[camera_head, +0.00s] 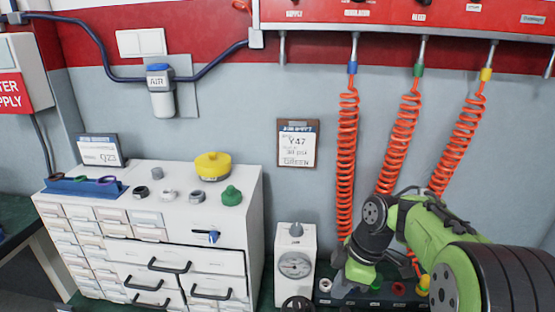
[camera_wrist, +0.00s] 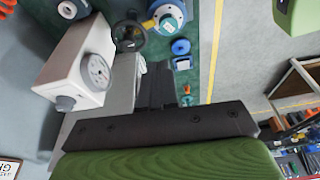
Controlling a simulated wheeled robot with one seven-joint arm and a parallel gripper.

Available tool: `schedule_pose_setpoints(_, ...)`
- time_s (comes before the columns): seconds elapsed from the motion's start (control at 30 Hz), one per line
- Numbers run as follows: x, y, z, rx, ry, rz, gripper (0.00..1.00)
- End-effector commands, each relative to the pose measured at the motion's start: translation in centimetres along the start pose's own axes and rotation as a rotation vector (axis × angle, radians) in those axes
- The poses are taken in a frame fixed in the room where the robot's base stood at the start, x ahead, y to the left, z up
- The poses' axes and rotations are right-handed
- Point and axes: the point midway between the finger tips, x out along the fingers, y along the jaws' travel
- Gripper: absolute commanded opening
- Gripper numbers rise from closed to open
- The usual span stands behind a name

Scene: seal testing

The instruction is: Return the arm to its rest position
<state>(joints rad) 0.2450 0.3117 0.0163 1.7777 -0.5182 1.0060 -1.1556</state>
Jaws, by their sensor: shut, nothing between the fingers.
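My green arm (camera_head: 425,235) reaches in from the right side of the head view, in front of the orange coiled hoses. My gripper (camera_head: 340,290) hangs low, just right of the white gauge box (camera_head: 296,262). In the wrist view my gripper (camera_wrist: 158,75) shows dark fingers close together, with nothing visible between them. The gauge box (camera_wrist: 82,62) also shows there, left of the fingers, with its dial facing right.
Orange hoses (camera_head: 346,160) hang from the red panel. A dark handwheel (camera_wrist: 129,35) and blue flange (camera_wrist: 168,17) lie beyond my fingers.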

Motion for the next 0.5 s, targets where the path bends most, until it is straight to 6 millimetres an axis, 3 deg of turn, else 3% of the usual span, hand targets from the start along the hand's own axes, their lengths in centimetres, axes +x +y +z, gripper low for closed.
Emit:
schedule_pose_setpoints(0.03,-3.6,-2.1,-1.3,0.108,-0.019,0.055,0.00)
schedule_pose_setpoints(0.2,-10.2,-9.4,-2.4,0.552,-0.024,0.241,0.00)
schedule_pose_setpoints(0.3,-12.7,-13.9,-2.0,0.810,0.022,0.353,0.00)
schedule_pose_setpoints(0.4,-14.0,-17.5,-0.9,1.037,0.091,0.441,0.00)
schedule_pose_setpoints(0.5,-14.3,-19.7,0.2,1.192,0.153,0.496,0.00)
